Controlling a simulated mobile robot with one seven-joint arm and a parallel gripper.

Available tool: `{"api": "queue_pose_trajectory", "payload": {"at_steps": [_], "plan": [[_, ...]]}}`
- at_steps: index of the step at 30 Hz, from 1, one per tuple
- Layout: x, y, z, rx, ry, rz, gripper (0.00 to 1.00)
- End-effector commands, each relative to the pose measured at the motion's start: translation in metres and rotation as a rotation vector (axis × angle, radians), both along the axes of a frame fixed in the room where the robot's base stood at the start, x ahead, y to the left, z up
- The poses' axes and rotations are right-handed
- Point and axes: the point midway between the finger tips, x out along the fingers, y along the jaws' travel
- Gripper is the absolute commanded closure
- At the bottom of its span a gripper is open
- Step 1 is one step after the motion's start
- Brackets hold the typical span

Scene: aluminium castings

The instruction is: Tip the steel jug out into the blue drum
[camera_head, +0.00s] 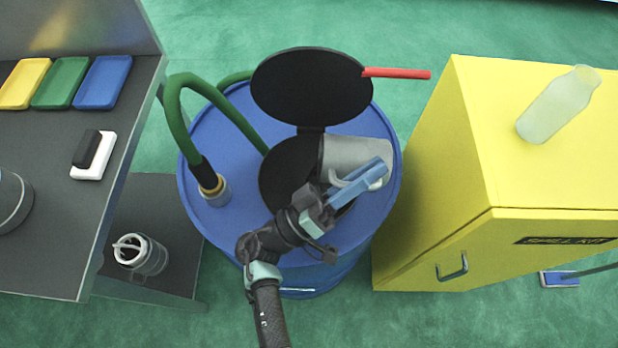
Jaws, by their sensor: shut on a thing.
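The steel jug (349,153) is a grey metal cylinder. It lies tipped well over on its side above the right part of the blue drum's top, with one end over the dark round opening (285,172). The blue drum (220,136) stands in the middle, its black lid (311,88) swung up and a red handle (397,73) sticking out from it. My gripper (362,182) has blue fingers and is shut on the jug at its handle side. The jug's inside and any flow from it are hidden.
A green hose (176,105) runs into the drum top at left. A yellow cabinet (440,190) with a pale bottle (557,104) stands close at right. A dark bench (50,235) with coloured trays stands at left; a lower shelf holds a metal can (150,262).

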Motion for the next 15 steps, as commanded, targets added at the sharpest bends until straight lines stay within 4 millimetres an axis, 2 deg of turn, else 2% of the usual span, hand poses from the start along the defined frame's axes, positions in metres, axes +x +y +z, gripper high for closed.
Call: {"api": "queue_pose_trajectory", "payload": {"at_steps": [15], "plan": [[-0.0003, 0.0039, -0.0018, -0.051, -0.008, -0.001, 1.00]]}}
